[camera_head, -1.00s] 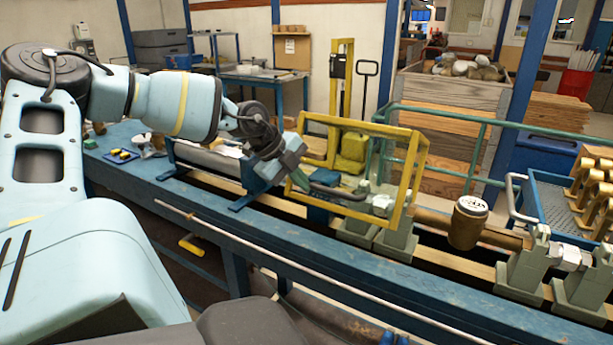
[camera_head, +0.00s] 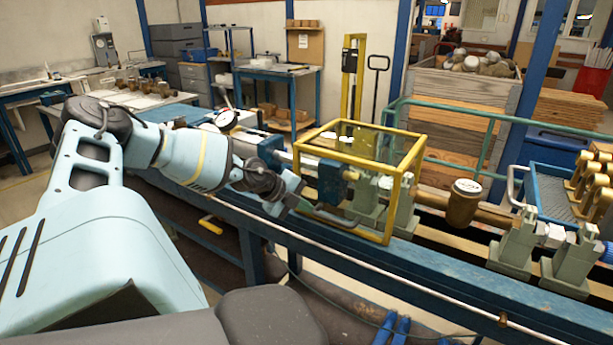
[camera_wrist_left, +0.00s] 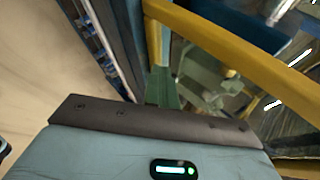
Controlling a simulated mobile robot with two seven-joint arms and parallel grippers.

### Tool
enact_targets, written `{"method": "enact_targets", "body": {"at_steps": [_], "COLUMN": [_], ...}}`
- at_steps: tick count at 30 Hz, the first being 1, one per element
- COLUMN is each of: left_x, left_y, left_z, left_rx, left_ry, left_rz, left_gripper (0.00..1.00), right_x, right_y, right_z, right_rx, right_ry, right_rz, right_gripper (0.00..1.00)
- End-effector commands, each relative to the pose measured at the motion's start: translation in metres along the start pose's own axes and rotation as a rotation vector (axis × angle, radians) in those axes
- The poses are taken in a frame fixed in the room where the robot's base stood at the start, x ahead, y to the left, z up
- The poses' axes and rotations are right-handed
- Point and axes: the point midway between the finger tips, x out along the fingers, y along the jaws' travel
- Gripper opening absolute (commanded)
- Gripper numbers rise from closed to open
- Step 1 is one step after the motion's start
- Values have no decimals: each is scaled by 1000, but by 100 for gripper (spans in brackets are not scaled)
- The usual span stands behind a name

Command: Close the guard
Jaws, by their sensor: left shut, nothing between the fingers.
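The guard (camera_head: 388,238) is a yellow frame with clear panels. In the head view it stands over the bench as a box, its top panel nearly level and its front side reaching down to the bench's front edge. A grey bar handle (camera_head: 345,222) runs along its lower front. My left gripper (camera_head: 303,206) is shut and empty at the guard's lower left front corner, close to the handle; I cannot tell whether they touch. In the left wrist view the green fingers (camera_wrist_left: 163,88) are beside a yellow guard bar (camera_wrist_left: 235,62). My right gripper is not in view.
Inside the guard are grey-green clamp blocks (camera_head: 370,195) and a blue part (camera_head: 332,183). A brown meter (camera_head: 463,204) sits on the pipe to the right. The blue bench rail (camera_head: 440,285) runs along the front, with open floor before it.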

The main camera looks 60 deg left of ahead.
Motion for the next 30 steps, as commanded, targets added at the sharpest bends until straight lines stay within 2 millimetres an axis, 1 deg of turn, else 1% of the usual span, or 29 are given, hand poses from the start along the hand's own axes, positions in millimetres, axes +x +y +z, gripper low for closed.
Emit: {"method": "enact_targets", "body": {"at_steps": [6, 12, 30], "left_x": [12, 18, 16], "left_y": [11, 16, 15], "left_z": [4, 7, 8], "left_rx": [-3, -2, 0], "left_ry": [3, 2, 2], "left_rz": [-1, 0, 0], "left_gripper": [0, 0, 0], "right_x": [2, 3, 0], "right_y": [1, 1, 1], "right_z": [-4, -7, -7], "right_rx": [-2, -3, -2], "right_ry": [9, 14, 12], "right_rz": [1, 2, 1], "right_gripper": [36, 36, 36]}}
